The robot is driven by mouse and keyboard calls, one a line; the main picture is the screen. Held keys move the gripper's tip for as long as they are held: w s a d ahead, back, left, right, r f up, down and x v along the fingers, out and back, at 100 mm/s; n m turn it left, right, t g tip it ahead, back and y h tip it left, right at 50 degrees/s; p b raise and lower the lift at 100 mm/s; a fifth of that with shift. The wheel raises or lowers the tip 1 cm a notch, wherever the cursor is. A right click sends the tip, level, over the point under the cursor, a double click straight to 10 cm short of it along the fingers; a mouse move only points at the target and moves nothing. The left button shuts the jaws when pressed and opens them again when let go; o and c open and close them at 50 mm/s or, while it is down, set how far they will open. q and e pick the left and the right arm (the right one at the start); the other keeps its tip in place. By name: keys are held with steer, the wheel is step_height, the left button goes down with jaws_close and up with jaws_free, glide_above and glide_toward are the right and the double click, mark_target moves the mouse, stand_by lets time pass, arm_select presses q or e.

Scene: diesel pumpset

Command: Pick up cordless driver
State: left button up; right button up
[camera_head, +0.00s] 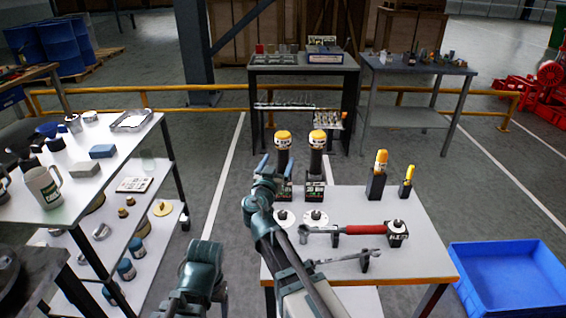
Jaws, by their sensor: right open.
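Two cordless drivers with yellow-and-white tops and black bodies stand upright side by side at the back left of the white table (425,240). The left cordless driver (282,141) is partly hidden low down by my right gripper. The right cordless driver (317,152) shows in full, with a printed block at its base. My right gripper (269,163) is open, its fingers pointing up and away, just left of the left driver's body in the picture. I cannot tell whether it touches the driver. Of my left arm only a teal link shows at the bottom; its gripper is not in view.
Two smaller yellow-topped tools (380,163) (408,176) stand in black holders. A red-handled wrench (358,230), a plain wrench (345,259) and round discs (316,217) lie in front. A loaded shelf (105,180) stands left, a blue bin (510,275) right.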

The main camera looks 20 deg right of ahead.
mark_target(281, 156)
steer(key=x, duration=0.5)
steer(key=shift+d, duration=0.2)
steer(key=shift+r, duration=0.1)
jaws_close()
stand_by(1.2)
